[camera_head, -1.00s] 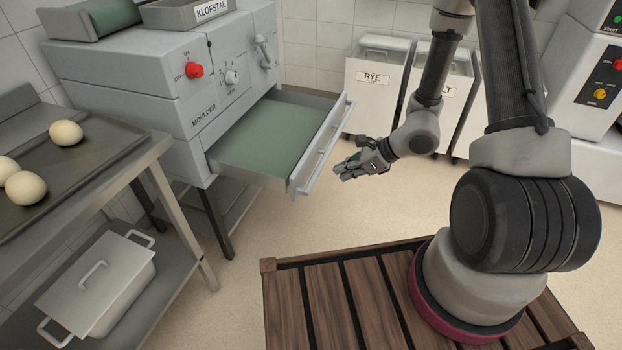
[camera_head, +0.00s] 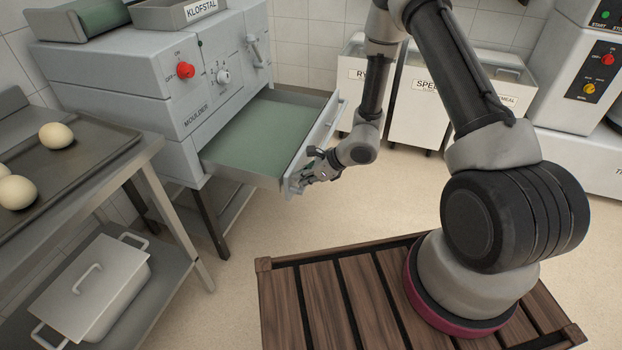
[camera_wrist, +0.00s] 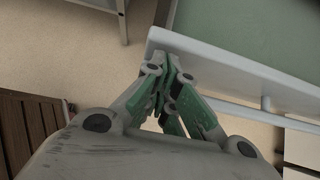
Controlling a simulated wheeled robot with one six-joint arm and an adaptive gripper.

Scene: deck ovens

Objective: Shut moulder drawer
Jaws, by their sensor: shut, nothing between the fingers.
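The moulder (camera_head: 190,95) is a grey machine at the left in the head view. Its drawer (camera_head: 245,138), with a green floor, is pulled well out. The drawer front has a long bar handle (camera_head: 325,138). My gripper (camera_head: 300,180) is shut and empty at the near end of the drawer front, overlapping it in the head view. In the wrist view my shut fingertips (camera_wrist: 172,62) are at the white drawer front (camera_wrist: 220,70), near its end. The handle bar (camera_wrist: 240,103) runs to the right of the fingers. I cannot tell if they touch the front.
A steel table (camera_head: 150,150) with a tray of dough balls (camera_head: 56,135) stands at the left, a lidded pan (camera_head: 95,285) on its lower shelf. Flour bins (camera_head: 420,105) stand at the back wall. Open floor lies in front of the drawer.

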